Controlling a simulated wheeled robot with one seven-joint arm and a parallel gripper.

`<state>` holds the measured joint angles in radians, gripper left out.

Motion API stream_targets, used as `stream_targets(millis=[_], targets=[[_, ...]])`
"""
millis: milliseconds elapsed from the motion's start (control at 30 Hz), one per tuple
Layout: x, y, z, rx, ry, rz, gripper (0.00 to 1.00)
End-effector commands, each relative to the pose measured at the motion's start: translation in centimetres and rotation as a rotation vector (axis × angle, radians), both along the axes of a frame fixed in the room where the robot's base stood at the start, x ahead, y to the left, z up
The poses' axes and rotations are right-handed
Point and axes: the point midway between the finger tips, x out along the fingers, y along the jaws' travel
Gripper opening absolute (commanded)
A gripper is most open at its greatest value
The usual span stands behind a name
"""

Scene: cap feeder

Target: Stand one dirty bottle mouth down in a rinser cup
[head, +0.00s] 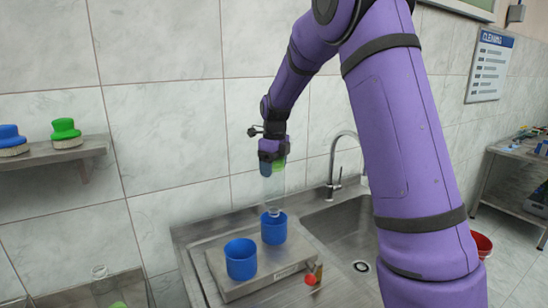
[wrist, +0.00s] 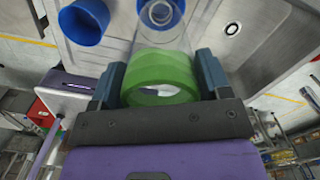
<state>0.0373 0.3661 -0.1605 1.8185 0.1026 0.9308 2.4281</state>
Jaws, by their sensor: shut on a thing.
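My gripper (head: 272,158) is shut on a clear bottle (head: 273,187). It grips the bottle near its green base end (wrist: 160,72), between both fingers in the wrist view. The bottle is upside down and looks upright, with its neck pointing down. Its mouth is at the opening of the right-hand blue rinser cup (head: 273,231). How far the neck sits inside the cup, and whether it touches, I cannot tell. The other blue cup (head: 240,262) stands to the left and nearer, and looks empty in the wrist view (wrist: 83,24).
Both cups stand on a raised metal plate (head: 222,288) with a red knob (head: 311,279). A sink (head: 345,232) with a faucet (head: 337,165) lies to the right. Another clear bottle (head: 101,282) stands at lower left. A wall shelf (head: 60,156) holds two brushes.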

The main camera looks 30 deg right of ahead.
Motion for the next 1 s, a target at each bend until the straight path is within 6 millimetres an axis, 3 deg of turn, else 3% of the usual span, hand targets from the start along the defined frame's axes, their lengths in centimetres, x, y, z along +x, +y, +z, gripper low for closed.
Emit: stream_targets(millis=[500, 700, 1000], targets=[[0.0, 0.1, -6.5, 0.000, 0.004, 0.000, 0.32], [0.0, 0.0, -7.7, -0.001, 0.001, 0.002, 0.32], [0.0, 0.0, -8.0, 0.000, 0.001, 0.001, 0.32]])
